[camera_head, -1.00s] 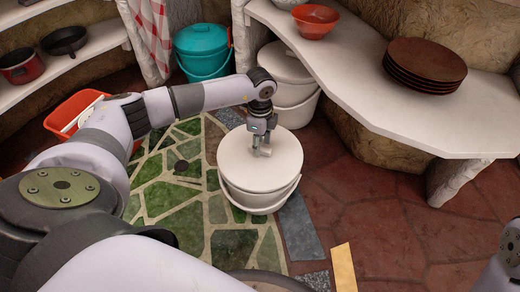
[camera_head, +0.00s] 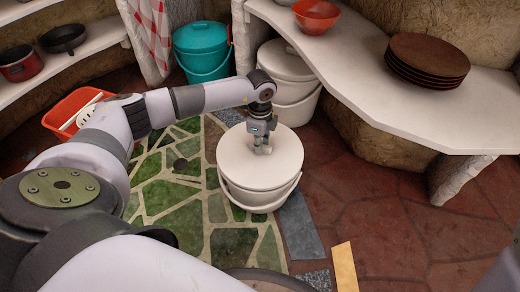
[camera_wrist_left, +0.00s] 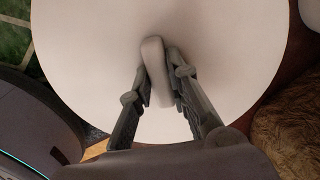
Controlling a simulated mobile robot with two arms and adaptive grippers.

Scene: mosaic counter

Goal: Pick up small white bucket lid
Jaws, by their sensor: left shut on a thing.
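The small white bucket lid (camera_head: 240,165) lies flat on top of the small white bucket (camera_head: 257,198), which stands on the floor in the middle of the head view. My left gripper (camera_head: 263,149) points down at the lid's centre. In the left wrist view the round white lid (camera_wrist_left: 95,60) fills most of the picture, with a pale raised handle (camera_wrist_left: 156,75) at its middle. My left gripper's fingers (camera_wrist_left: 160,85) are closed on this handle from both sides. My right gripper does not show; a piece of my right arm is at the lower right edge.
A larger white lidded bucket (camera_head: 288,75) stands behind, beside a white counter (camera_head: 400,115) with stacked brown plates (camera_head: 428,58) and an orange bowl (camera_head: 316,16). A teal bucket (camera_head: 203,52) and an orange bin (camera_head: 72,108) stand farther back. Tiled floor (camera_head: 350,205) on the right is clear.

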